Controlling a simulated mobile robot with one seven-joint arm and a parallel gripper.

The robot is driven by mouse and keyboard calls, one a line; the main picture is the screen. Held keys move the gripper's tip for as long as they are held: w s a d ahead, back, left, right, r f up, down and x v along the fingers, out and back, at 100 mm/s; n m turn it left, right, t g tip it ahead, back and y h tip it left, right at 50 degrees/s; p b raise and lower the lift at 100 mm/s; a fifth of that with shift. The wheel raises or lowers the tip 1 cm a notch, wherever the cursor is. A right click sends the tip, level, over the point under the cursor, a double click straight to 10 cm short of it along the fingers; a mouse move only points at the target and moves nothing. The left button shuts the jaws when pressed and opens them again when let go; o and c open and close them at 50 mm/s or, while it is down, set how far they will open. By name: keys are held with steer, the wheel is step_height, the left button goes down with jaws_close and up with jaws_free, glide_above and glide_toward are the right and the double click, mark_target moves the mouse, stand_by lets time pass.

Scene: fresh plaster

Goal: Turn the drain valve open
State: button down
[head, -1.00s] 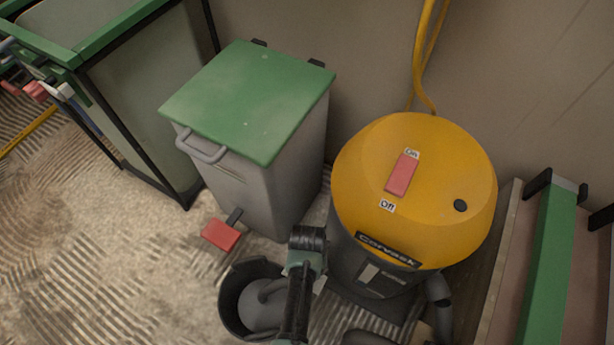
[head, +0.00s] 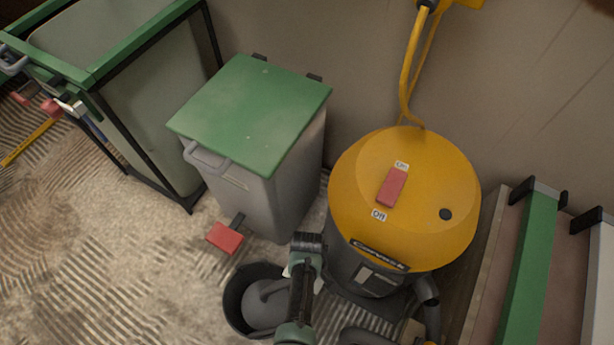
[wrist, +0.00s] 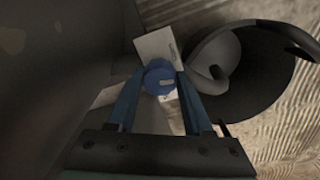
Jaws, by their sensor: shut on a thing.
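A blue knob (wrist: 160,77), which looks like the drain valve's handle, sits between my gripper's two blue fingers (wrist: 162,84) in the wrist view. The gripper is shut on it. A white label (wrist: 157,44) with small print lies just behind the knob. In the head view my arm reaches down between the yellow-topped vacuum (head: 440,185) and the bucket (head: 232,305). There the arm hides the knob and fingertips. How far the valve is turned cannot be told.
A grey bin with a green lid (head: 250,112) and red pedal (head: 225,238) stands behind the bucket. A green-framed cart (head: 95,75) is at the far left. A green rail (head: 528,265) is at the right. Ridged floor (head: 120,280) is clear at the left.

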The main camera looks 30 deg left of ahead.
steer(key=shift+n, duration=1)
steer(key=shift+c, duration=1.5)
jaws_free()
step_height(320, 180, up, 13)
steer(key=p, duration=0.9)
